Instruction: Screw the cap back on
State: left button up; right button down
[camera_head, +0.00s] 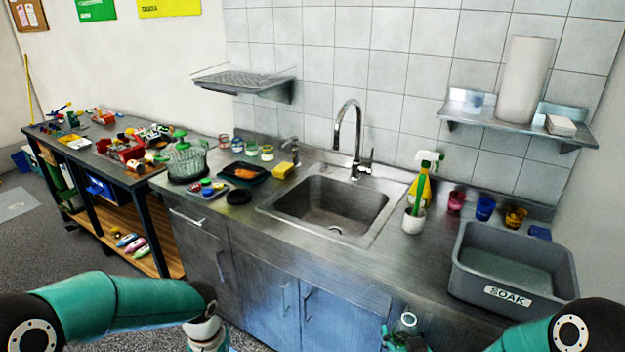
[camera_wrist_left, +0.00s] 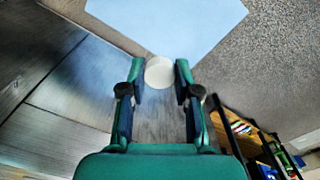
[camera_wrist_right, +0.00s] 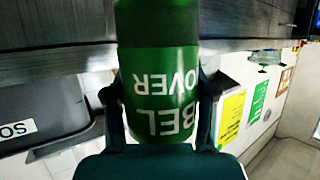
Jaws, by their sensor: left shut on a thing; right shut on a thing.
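A round white cap (camera_wrist_left: 159,71) sits between the fingertips of my left gripper (camera_wrist_left: 159,78), which is shut on it. In the head view my left arm reaches down past the bottom edge, so the cap and fingers are not seen there. My right gripper (camera_wrist_right: 160,98) is shut around a green bottle (camera_wrist_right: 160,65) with white lettering on its label. In the head view the bottle's pale open-looking top (camera_head: 408,319) shows at the bottom, in front of the cabinet. The cap and bottle are well apart.
The steel counter holds a sink (camera_head: 330,207), a grey SOAK tub (camera_head: 512,290), a spray bottle (camera_head: 423,185) and several cups. A cluttered workbench (camera_head: 100,150) stands at the left. The space before the cabinet, between my arms, looks clear.

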pick_arm(q)
jog(key=shift+w+d+f, duration=0.1)
jog(key=shift+w+d, duration=0.05)
pick_arm(e)
jog(key=shift+w+a+r, duration=0.1)
jog(key=shift+w+r, duration=0.1)
jog(key=shift+r, duration=0.4)
pick_arm(q)
jog(key=shift+w, duration=0.3)
pick_arm(e)
jog(key=shift+w+r+m+h, duration=0.2)
jog(key=shift+r+m+h, duration=0.1)
jog(key=shift+h, duration=0.1)
jog(key=shift+s, duration=0.1)
jog(key=shift+a, duration=0.1)
pick_arm(q)
jog(key=shift+s, duration=0.1)
pick_arm(e)
jog(key=s+a+f+n+g+y, duration=0.1)
jog(key=s+a+n+y, duration=0.3)
jog(key=a, duration=0.3)
jog(key=s+a+n+g+y, duration=0.2)
jog(key=s+a+n+y, duration=0.2)
jog(key=a, duration=0.4)
jog(key=shift+s+a+f+y, duration=0.15)
jog(key=shift+s+f+y, duration=0.25)
jog(key=shift+s, duration=0.15)
